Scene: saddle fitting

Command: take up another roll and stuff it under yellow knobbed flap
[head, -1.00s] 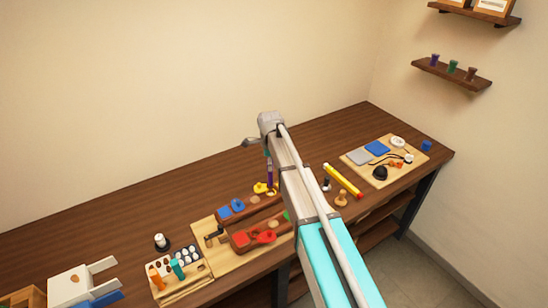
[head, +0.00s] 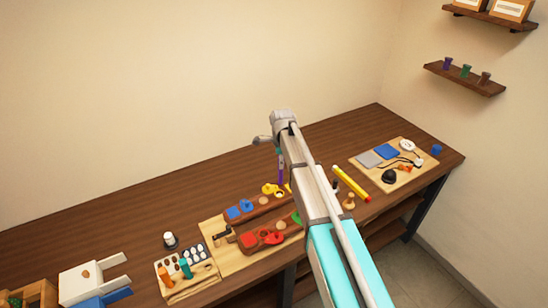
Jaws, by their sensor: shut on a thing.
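The yellow knobbed flap (head: 269,188) is on the back dark-red piece of the saddle work, beside blue knobbed flaps (head: 246,204). My gripper (head: 280,155) points down over this row, partly hidden by my arm. It is shut on an upright purple roll (head: 281,173), whose lower end is close to the yellow flap. I cannot tell whether they touch. An orange roll (head: 166,277) and a teal roll (head: 185,267) stand in the tray (head: 178,295) at the lower left.
Red knobbed flaps (head: 271,237) and a partly hidden green one (head: 296,217) sit on the front piece. A yellow stick (head: 351,183) and a board (head: 427,175) of small things lie to the right. A dark-based white item (head: 169,240) stands behind the tray. The back left table is clear.

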